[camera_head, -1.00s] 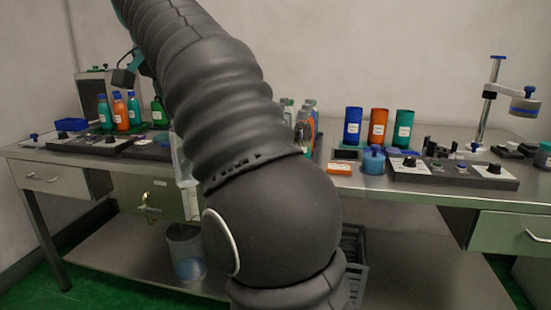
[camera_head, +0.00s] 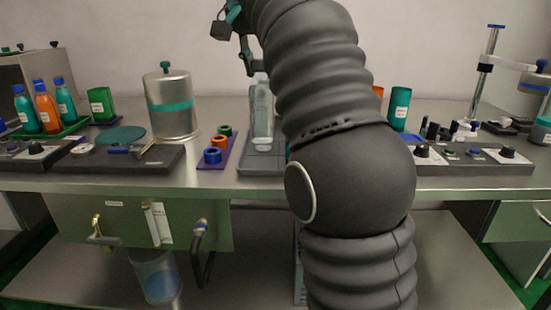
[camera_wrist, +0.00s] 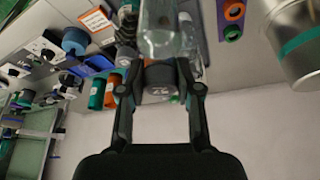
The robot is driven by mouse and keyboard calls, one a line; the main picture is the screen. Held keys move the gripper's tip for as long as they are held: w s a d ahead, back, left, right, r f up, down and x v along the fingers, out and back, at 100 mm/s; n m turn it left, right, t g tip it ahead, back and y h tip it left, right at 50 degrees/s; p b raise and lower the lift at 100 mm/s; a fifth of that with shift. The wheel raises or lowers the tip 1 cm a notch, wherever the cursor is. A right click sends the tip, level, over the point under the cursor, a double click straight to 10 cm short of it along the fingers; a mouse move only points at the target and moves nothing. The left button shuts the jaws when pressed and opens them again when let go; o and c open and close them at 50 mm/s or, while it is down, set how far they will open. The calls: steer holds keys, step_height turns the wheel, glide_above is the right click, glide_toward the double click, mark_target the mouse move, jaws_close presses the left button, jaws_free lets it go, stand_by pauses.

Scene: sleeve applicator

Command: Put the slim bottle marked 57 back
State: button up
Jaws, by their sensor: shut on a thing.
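My gripper (camera_wrist: 160,88) is shut on a slim clear bottle (camera_wrist: 160,40), around its dark cap end, in the wrist view. The cap bears a small mark that I cannot read surely. In the head view my gripper (camera_head: 250,66) is at upper centre, partly hidden by my arm. A slim pale bottle (camera_head: 262,112) shows below it, above or on a grey tray (camera_head: 262,166); I cannot tell whether it touches the tray. Another clear bottle (camera_wrist: 190,55) shows just beside the held one in the wrist view.
A purple strip (camera_head: 218,157) with coloured rings lies left of the tray. A metal canister (camera_head: 172,112) with a teal band stands farther left. Teal and orange bottles (camera_head: 45,105) stand at far left. A teal cup (camera_head: 399,108) stands right of my arm, which hides the bench middle.

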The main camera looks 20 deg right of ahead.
steer(key=w+r+n+t+y, duration=0.1)
steer(key=w+r+n, duration=0.1)
steer(key=w+n, duration=0.2)
step_height(320, 180, down, 10)
steer(key=b, duration=0.1)
steer(key=shift+d, duration=0.25)
stand_by(0.8)
steer(key=shift+w, duration=0.1)
steer(key=o, duration=1.1)
steer(key=shift+f, duration=0.15)
steer(key=p+v, duration=0.1)
steer(key=v, duration=1.1)
steer(key=shift+d+r, duration=0.15)
steer(key=shift+r, duration=0.05)
